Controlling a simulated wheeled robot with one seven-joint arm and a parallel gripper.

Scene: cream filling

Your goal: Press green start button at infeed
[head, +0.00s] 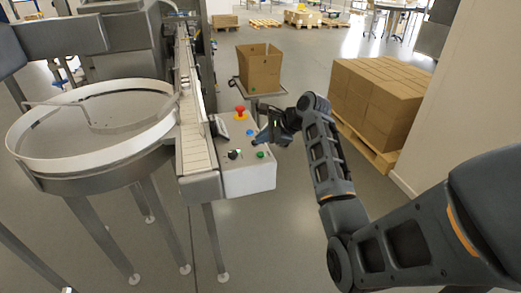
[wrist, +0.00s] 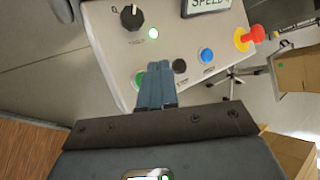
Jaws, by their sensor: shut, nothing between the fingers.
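The white control box (head: 249,178) sits at the end of the conveyor. Its green button (head: 260,155) is near the front right of the top face. In the wrist view the green button (wrist: 139,79) shows just left of my fingertips, partly covered by them. My gripper (head: 258,141) is over the right side of the panel, its fingers shut and empty. In the wrist view the closed blue-grey fingertips (wrist: 157,68) lie between the green button and a black button (wrist: 180,66). I cannot tell whether they touch the panel.
A blue button (wrist: 207,55) and a red emergency stop (wrist: 257,33) on a yellow base share the panel, with a black knob (wrist: 131,17). The conveyor (head: 194,140) and round turntable (head: 95,125) stand left. An open carton (head: 259,70) stands behind; stacked boxes (head: 375,98) are right.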

